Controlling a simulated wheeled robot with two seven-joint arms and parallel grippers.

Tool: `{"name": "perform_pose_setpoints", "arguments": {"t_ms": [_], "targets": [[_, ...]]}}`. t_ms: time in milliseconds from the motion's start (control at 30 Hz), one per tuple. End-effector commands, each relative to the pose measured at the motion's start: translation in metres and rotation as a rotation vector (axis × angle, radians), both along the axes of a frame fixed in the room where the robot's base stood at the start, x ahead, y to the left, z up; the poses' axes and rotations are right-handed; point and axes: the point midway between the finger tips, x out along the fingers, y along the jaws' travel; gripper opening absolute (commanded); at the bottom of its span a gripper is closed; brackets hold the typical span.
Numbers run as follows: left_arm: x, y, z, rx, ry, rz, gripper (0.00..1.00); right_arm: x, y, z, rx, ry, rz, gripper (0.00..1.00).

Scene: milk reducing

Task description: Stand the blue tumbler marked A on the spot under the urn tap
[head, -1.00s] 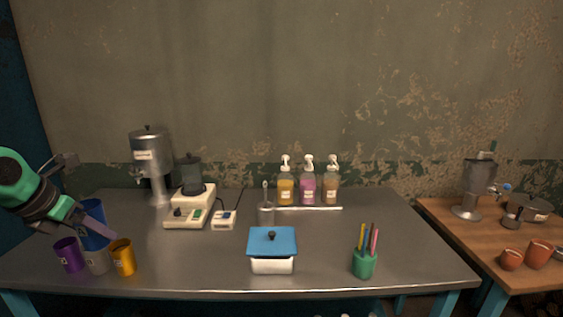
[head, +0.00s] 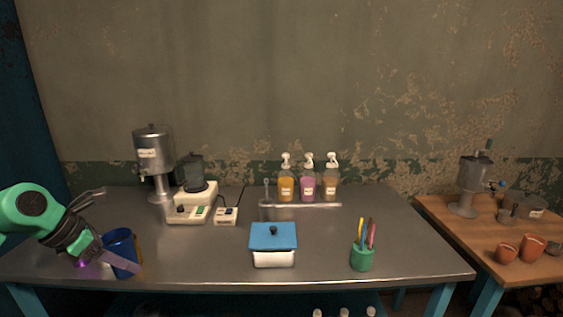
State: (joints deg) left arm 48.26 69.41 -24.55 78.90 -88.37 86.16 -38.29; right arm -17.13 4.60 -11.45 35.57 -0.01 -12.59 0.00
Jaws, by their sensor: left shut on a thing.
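The blue tumbler (head: 119,242) is at the table's front left, held in my left gripper (head: 122,262). One finger crosses its near side; the other is hidden. I cannot read a letter on it. A gold tumbler (head: 139,247) shows partly behind it, and a purple tumbler (head: 92,270) is mostly hidden by the gripper. A metal urn (head: 153,152) with a white label stands at the back left. Its tap and the spot under it are too small to make out clearly. My right gripper is out of view.
A white appliance with a dark jar (head: 194,175) stands right of the urn. Pump bottles (head: 307,186), a blue-lidded box (head: 273,240) and a green pen cup (head: 362,258) stand further right. A second metal vessel (head: 473,180) is on the wooden table. The grey table's middle left is clear.

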Motion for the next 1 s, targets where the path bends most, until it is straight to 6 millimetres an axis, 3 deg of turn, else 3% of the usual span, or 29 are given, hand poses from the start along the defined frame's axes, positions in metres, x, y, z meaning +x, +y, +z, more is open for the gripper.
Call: {"name": "perform_pose_setpoints", "arguments": {"t_ms": [267, 467, 700, 1000], "targets": [[-0.012, -0.043, -0.052, -0.005, 0.003, -0.457, 0.11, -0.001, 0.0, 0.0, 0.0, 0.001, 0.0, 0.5], [-0.031, -0.081, -0.093, -0.005, 0.002, -0.908, 0.11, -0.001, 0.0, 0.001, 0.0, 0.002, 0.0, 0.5], [-0.067, -0.123, -0.141, -0.002, 0.004, -1.509, 0.11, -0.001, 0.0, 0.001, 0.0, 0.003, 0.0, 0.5], [-0.117, -0.16, -0.184, 0.002, 0.003, -2.184, 0.11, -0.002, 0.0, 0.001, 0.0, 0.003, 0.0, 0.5]]}}
